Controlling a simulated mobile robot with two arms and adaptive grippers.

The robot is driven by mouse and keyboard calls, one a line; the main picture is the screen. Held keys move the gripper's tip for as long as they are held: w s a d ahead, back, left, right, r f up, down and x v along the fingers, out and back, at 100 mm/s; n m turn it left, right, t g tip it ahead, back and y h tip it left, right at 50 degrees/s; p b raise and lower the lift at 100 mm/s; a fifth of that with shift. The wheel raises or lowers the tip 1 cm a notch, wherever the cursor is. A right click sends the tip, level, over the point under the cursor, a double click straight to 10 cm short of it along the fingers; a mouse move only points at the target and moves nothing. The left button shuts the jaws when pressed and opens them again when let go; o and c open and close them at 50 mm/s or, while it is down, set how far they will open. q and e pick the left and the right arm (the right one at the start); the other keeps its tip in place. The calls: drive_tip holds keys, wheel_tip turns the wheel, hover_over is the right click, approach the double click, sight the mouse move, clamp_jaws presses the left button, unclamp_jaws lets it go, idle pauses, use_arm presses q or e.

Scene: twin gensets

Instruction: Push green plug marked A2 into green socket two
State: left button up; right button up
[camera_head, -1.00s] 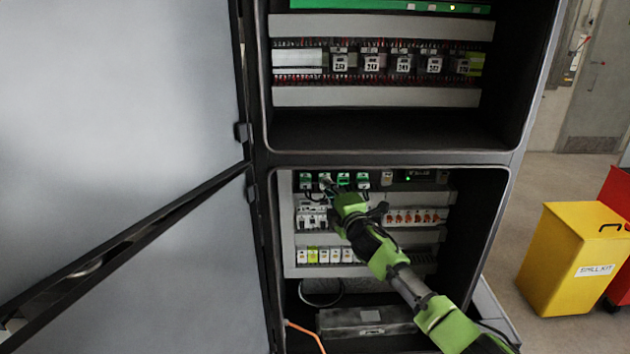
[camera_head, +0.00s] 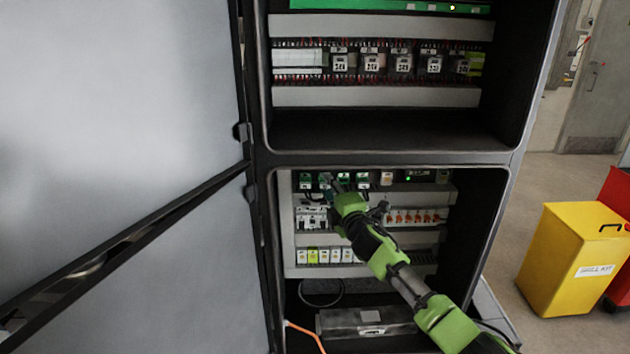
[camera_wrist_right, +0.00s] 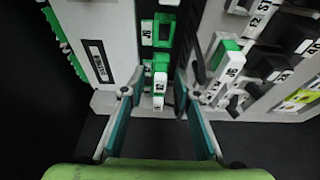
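The green sockets form a row along the top of the lower cabinet bay, with one at the left end (camera_head: 305,181) and another further right (camera_head: 363,181). My right gripper (camera_head: 328,182) is at this row, in front of the second place from the left, and partly covers it. In the right wrist view the two teal fingers of my right gripper (camera_wrist_right: 156,92) stand apart. A green-and-white plug-like piece (camera_wrist_right: 160,66) shows between them, with visible gaps to the fingers. Its marking is too small to read, so I cannot tell whether it is A2. My left gripper is not in view.
Breakers (camera_head: 312,217) and orange-marked switches (camera_head: 415,216) sit below the row. A grey box (camera_head: 366,321) lies on the cabinet floor. The open door (camera_head: 120,120) fills the left side. A yellow bin (camera_head: 570,258) stands on the right.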

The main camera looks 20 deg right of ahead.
drive_tip(key=s, duration=1.2)
drive_tip(key=s+d+f+m+g+h+b, duration=0.1)
drive_tip(key=s+d+f+m+g, duration=0.15)
drive_tip(key=f, duration=1.25)
drive_tip(key=s+d+f+m+g+b, duration=0.1)
drive_tip(key=s+f+m+g, duration=0.2)
drive_tip(key=f, duration=1.1)
drive_tip(key=s+f+m+g+b, duration=0.1)
drive_tip(key=s+f+m+g, duration=0.1)
drive_tip(key=s+f, duration=0.7)
drive_tip(key=s+f+m+g+b, duration=0.15)
drive_tip(key=s+f, duration=0.45)
drive_tip(key=f, duration=0.7)
drive_tip(key=s+a+f+m+g, duration=0.2)
drive_tip(key=s+f, duration=0.6)
drive_tip(key=s, duration=0.2)
drive_tip(key=s+a+f+m+g, duration=0.1)
drive_tip(key=s+f+m+g, duration=0.1)
drive_tip(key=s+f, duration=0.65)
drive_tip(key=s+a+f+m+g+b, duration=0.1)
drive_tip(key=s+a+f+g, duration=0.1)
drive_tip(key=s, duration=1)
drive_tip(key=s+a+f+m+g+b, duration=0.1)
drive_tip(key=s+a+f+m+g, duration=0.1)
drive_tip(key=s, duration=1)
wheel_tip(320, 180, down, 2)
drive_tip(key=shift+a+f, duration=0.1)
drive_tip(key=shift+a, duration=0.6)
